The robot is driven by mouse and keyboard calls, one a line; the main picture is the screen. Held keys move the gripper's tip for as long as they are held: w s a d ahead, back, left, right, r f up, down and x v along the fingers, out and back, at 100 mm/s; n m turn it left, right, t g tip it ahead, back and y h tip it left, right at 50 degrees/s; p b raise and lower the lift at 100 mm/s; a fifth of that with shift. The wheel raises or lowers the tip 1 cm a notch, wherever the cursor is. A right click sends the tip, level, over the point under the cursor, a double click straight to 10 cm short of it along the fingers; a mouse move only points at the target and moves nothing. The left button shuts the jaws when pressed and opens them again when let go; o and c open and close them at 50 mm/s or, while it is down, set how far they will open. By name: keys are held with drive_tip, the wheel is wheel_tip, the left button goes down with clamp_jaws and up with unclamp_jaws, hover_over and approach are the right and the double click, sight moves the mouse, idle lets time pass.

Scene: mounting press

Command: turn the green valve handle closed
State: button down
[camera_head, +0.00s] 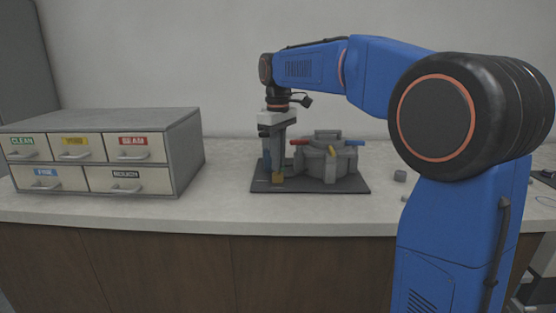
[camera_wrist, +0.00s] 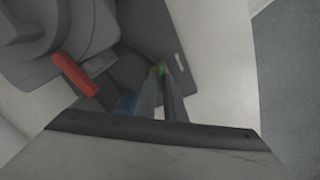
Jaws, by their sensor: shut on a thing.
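The mounting press (camera_head: 323,163) is a grey, round-bodied device on a dark base plate (camera_head: 340,186). My gripper (camera_head: 278,176) points straight down at the left side of the press, low over the base plate. In the wrist view, a small green piece of the valve handle (camera_wrist: 161,69) shows between the fingertips of my gripper (camera_wrist: 161,75). The jaws are shut on it. Most of the green handle is hidden by the fingers, and its angle cannot be told. In the head view I cannot make it out.
A red handle (camera_head: 299,142) and a blue handle (camera_head: 354,143) stick out from the press; the red handle (camera_wrist: 75,74) is close to my fingers in the wrist view. A drawer cabinet (camera_head: 185,150) stands left. Bare counter (camera_head: 228,165) lies between cabinet and press.

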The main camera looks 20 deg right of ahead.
drive_tip(key=m, duration=0.5)
drive_tip(key=shift+m, duration=0.3)
drive_tip(key=m, duration=0.5)
drive_tip(key=shift+r, duration=0.1)
drive_tip(key=shift+m, duration=0.4)
drive_tip(key=c, duration=1.8)
unclamp_jaws()
drive_tip(key=shift+c, duration=0.2)
wheel_tip(320, 180, up, 17)
drive_tip(key=shift+r, duration=0.15)
drive_tip(key=shift+s, duration=0.1)
